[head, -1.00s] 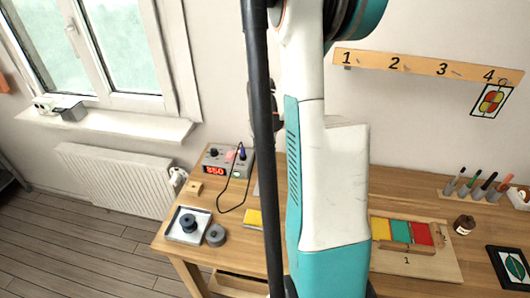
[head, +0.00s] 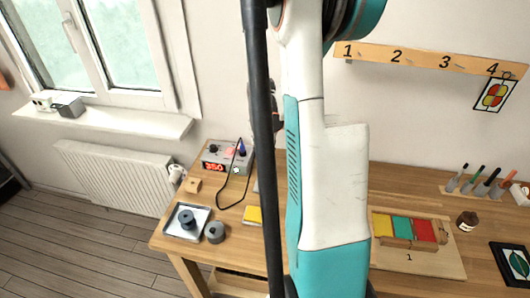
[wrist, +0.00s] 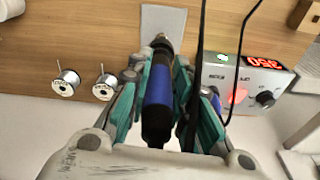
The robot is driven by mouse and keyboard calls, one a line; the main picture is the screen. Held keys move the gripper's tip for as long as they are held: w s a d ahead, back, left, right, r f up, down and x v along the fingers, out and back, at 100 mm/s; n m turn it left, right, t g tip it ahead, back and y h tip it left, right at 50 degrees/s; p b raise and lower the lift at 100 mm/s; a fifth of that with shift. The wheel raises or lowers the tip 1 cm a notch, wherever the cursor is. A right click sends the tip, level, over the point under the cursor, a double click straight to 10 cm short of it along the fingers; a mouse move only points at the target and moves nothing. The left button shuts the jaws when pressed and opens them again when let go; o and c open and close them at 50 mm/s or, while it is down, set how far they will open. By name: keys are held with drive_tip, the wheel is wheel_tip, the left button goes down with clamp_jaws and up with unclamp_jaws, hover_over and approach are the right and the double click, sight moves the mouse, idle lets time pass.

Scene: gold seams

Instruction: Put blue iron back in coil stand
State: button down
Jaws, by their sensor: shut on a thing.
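The blue iron (wrist: 158,88) is in my gripper (wrist: 158,82) in the wrist view. Its blue handle lies between the fingers, its dark end toward the bottom and its metal tip toward the top of the picture. My gripper is shut on it. A small blue part (wrist: 213,98) shows behind the right finger, beside the soldering station; I cannot tell what it belongs to. I cannot make out the coil stand in either view; my arm and fingers hide part of the bench. In the head view, my arm hides the gripper and the iron.
The grey soldering station (head: 226,160) with a red 350 display stands at the bench's back left; it also shows in the wrist view (wrist: 245,80). Black cables cross near my right finger.

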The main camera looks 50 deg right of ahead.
drive_tip(key=shift+f, duration=0.35)
drive_tip(key=c, duration=1.3)
unclamp_jaws()
drive_tip(key=shift+c, duration=0.2)
drive_tip(key=o, duration=0.5)
drive_tip(key=shift+r+p, duration=2)
drive_tip(key=shift+r, duration=1.55)
drive_tip(key=shift+a, duration=0.1)
